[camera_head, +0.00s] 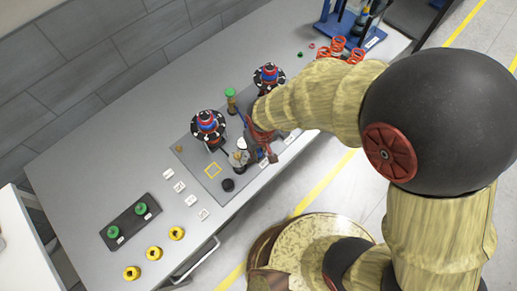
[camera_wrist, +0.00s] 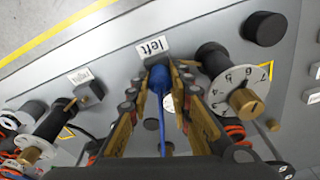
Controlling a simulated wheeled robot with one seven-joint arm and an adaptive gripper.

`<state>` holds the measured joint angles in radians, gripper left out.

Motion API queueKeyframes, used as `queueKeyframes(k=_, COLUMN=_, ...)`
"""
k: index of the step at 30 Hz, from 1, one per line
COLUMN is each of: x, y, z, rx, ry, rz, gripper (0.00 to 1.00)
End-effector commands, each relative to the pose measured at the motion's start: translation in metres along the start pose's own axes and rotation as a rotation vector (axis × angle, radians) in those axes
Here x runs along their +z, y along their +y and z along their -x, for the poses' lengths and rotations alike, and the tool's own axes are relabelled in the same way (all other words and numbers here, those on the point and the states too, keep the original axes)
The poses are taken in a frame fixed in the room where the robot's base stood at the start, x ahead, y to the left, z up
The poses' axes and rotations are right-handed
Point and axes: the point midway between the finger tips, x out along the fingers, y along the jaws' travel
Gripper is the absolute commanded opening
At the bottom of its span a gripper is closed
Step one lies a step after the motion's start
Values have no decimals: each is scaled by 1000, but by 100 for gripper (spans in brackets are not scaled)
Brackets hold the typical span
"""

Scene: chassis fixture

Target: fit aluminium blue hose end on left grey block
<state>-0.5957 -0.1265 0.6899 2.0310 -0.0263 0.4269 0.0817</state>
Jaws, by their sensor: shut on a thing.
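The blue hose end (camera_wrist: 159,79) sits between the fingers of my gripper (camera_wrist: 161,88) in the wrist view, and its thin blue hose (camera_wrist: 162,135) runs back toward the wrist. My gripper is shut on it. A white label reading "left" (camera_wrist: 153,48) lies just beyond the fingertips. The left grey block cannot be made out; the fingers cover the spot near the label. I cannot tell whether the hose end touches anything. In the head view my gripper (camera_head: 262,148) is low over the grey plate (camera_head: 190,158), and the hose end is hidden there.
A dial valve with a brass knob (camera_wrist: 246,102) stands close right of the fingers. A black knob (camera_wrist: 265,28) is at the far right. Another brass-ended fitting (camera_wrist: 28,156) is at left.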

Motion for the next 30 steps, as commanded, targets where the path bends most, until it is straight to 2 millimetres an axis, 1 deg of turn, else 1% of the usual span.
queueKeyframes(k=14, x=0, y=0, z=-3, rx=0, ry=0, rz=0, gripper=0)
queueKeyframes(k=15, x=0, y=0, z=-3, rx=0, ry=0, rz=0, gripper=22)
queueKeyframes(k=26, x=0, y=0, z=-3, rx=0, ry=0, rz=0, gripper=42)
queueKeyframes(k=30, x=0, y=0, z=-3, rx=0, ry=0, rz=0, gripper=42)
